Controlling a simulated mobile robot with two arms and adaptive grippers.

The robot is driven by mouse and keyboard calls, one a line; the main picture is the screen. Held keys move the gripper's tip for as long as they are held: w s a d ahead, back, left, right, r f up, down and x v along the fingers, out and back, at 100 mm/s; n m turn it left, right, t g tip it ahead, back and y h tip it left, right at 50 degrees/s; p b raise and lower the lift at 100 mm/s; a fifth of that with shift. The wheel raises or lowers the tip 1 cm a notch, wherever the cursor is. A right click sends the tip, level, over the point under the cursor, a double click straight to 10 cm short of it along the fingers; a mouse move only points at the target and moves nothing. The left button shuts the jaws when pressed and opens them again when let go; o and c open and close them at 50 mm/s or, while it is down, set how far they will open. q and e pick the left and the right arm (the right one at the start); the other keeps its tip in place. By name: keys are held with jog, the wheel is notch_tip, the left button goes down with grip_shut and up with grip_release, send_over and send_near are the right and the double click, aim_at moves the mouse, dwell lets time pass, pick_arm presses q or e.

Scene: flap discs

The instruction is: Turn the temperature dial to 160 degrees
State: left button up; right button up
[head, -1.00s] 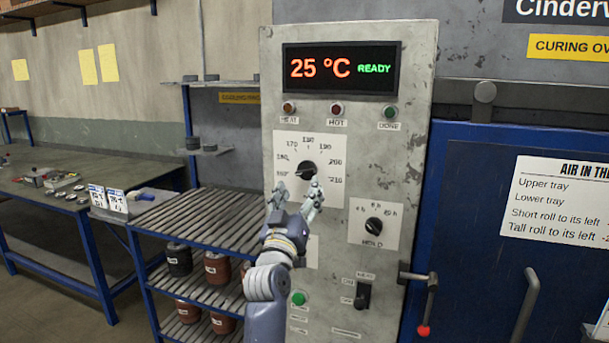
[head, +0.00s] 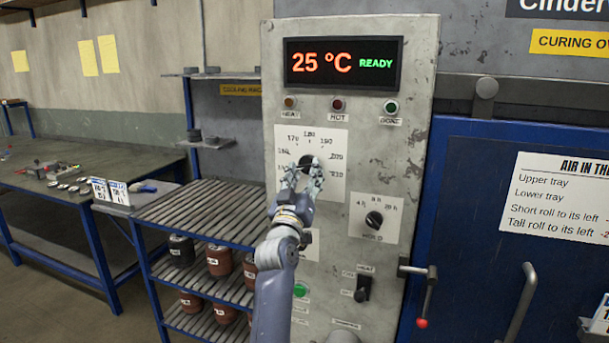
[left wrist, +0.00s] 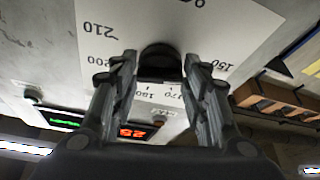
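The temperature dial (head: 306,161) is a dark round knob on a white scale plate (head: 283,134) of the grey control panel. Its numbers run up to 210, with 180 near the top. I cannot make out where its pointer stands. My left gripper (head: 303,172) is at the dial, with one finger on each side of the knob. In the left wrist view the dial (left wrist: 159,60) sits between the fingertips, with narrow gaps showing, so the fingers look open around it. The display (head: 342,64) reads 25 °C and READY. My right gripper is not in view.
Below right of the dial is the HOLD dial (head: 374,220), with a black switch (head: 362,289) and a green button (head: 300,290) lower down. A lever with a red knob (head: 422,323) stands at the blue oven door (head: 470,200). A slatted rack (head: 200,212) is on the left.

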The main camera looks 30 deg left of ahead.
pick_arm(q)
jog(key=shift+m, duration=0.3)
jog(key=shift+a+f+m+t+h+b, duration=0.15)
jog(key=shift+m+t+h+b, duration=0.15)
jog(key=shift+m+h+b, duration=0.6)
jog(key=m, duration=0.2)
jog(key=shift+a+m+h, duration=0.1)
jog(key=shift+m+h, duration=0.2)
jog(key=shift+h, duration=0.1)
jog(key=shift+a+m+h, duration=0.15)
jog(key=shift+m+h, duration=1.15)
jog(key=shift+m, duration=1.1)
jog(key=shift+m+t, duration=0.3)
jog(key=o, duration=1)
jog(key=shift+o, duration=0.2)
jog(key=shift+s, duration=0.15)
jog(key=v, duration=1.1)
jog(key=shift+s, duration=0.4)
